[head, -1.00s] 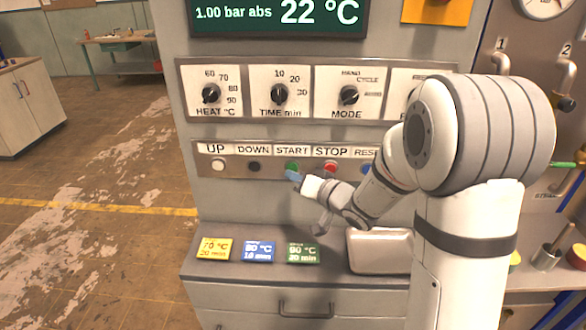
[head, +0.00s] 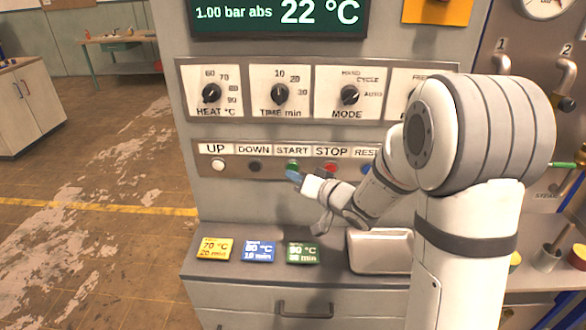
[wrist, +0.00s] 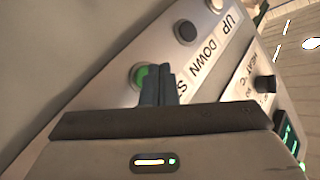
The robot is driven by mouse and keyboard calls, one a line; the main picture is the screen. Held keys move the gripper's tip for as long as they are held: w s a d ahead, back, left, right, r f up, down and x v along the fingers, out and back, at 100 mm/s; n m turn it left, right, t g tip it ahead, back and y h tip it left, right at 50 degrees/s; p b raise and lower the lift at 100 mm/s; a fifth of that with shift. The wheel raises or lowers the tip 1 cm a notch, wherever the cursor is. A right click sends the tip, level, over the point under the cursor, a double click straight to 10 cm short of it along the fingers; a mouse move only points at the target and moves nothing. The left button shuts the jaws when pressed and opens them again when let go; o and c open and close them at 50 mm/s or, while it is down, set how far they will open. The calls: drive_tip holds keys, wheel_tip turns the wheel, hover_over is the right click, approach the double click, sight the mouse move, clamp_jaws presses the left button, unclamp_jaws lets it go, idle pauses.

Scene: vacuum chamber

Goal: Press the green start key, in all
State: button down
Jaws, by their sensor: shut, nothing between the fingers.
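The green start key (head: 292,165) sits under the START label on the panel's key row, between the dark DOWN key (head: 255,166) and the red STOP key (head: 330,167). It also shows in the wrist view (wrist: 141,77), with its right part hidden behind my fingers. My gripper (head: 293,176) is shut and empty, its blue fingertips just below and in front of the green key. In the wrist view the closed fingers (wrist: 160,82) overlap the key's edge. I cannot tell whether they touch it.
Above are the HEAT (head: 211,93), TIME (head: 279,94) and MODE (head: 349,95) knobs. The display (head: 280,14) reads 22 °C and 1.00 bar abs. Yellow, blue and green cards (head: 303,252) and a pale tray (head: 380,250) lie on the ledge below.

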drive_tip(key=shift+w, duration=0.1)
idle(0.3)
drive_tip(key=shift+w, duration=0.35)
drive_tip(key=shift+w, duration=0.4)
idle(0.6)
drive_tip(key=shift+s, duration=0.85)
drive_tip(key=shift+s, duration=0.1)
drive_tip(key=s, duration=0.4)
drive_tip(key=shift+s, duration=0.4)
idle(0.4)
